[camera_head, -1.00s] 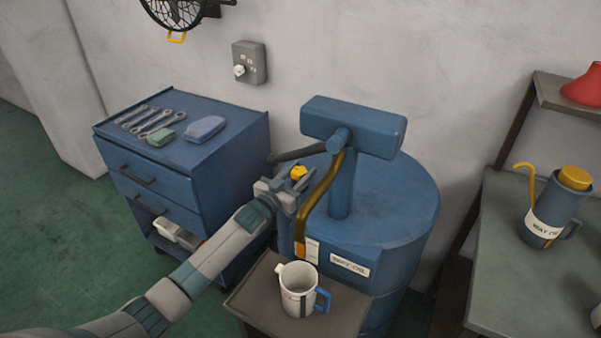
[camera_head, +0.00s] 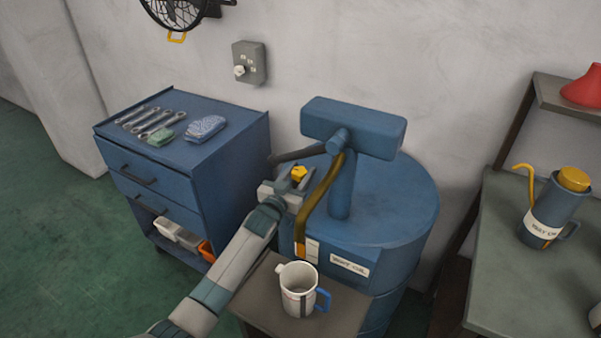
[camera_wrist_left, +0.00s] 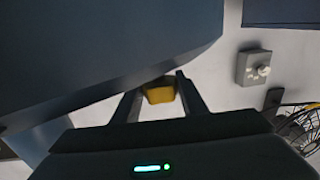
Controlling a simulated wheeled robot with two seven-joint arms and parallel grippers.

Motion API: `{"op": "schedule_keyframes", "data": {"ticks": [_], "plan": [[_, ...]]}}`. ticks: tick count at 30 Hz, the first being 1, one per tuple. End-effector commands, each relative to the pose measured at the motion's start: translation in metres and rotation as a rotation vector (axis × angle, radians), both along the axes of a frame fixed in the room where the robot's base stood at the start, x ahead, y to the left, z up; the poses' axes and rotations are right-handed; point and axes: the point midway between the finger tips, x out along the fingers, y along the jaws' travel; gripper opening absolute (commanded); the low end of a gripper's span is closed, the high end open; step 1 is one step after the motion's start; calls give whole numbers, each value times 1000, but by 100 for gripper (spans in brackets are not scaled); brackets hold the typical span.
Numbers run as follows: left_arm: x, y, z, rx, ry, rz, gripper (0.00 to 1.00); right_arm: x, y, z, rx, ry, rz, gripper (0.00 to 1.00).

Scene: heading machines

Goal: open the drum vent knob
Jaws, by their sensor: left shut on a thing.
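The yellow vent knob (camera_head: 298,173) is at the left side of the blue drum's (camera_head: 395,205) top, behind the curved brass spout. My left gripper (camera_head: 296,182) is at the knob, its fingers shut on it. In the left wrist view the yellow knob (camera_wrist_left: 159,91) sits between the two dark fingertips (camera_wrist_left: 158,90). The knob's base is hidden by the gripper. My right gripper is not in view.
A blue pump head (camera_head: 352,128) and brown spout (camera_head: 322,195) rise close beside my gripper. A white measuring jug (camera_head: 297,290) stands on a small stand in front. A blue tool cabinet (camera_head: 225,150) is at the left, a bench (camera_head: 500,290) at the right.

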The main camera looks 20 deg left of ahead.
Motion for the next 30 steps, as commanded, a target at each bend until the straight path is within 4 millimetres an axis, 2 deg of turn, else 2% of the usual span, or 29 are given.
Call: {"op": "schedule_keyframes", "data": {"ticks": [2,3,5,20,26,30], "plan": [[0,0,2,-1,-4,-1,16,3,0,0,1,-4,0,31],[0,0,2,0,-3,-1,46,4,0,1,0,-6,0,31],[0,0,2,0,-3,-1,57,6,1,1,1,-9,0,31],[-7,1,-2,0,2,0,57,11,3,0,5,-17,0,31],[-25,3,-2,-1,1,-1,57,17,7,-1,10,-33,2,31],[-46,6,-2,-1,0,-1,57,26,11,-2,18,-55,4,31]]}}
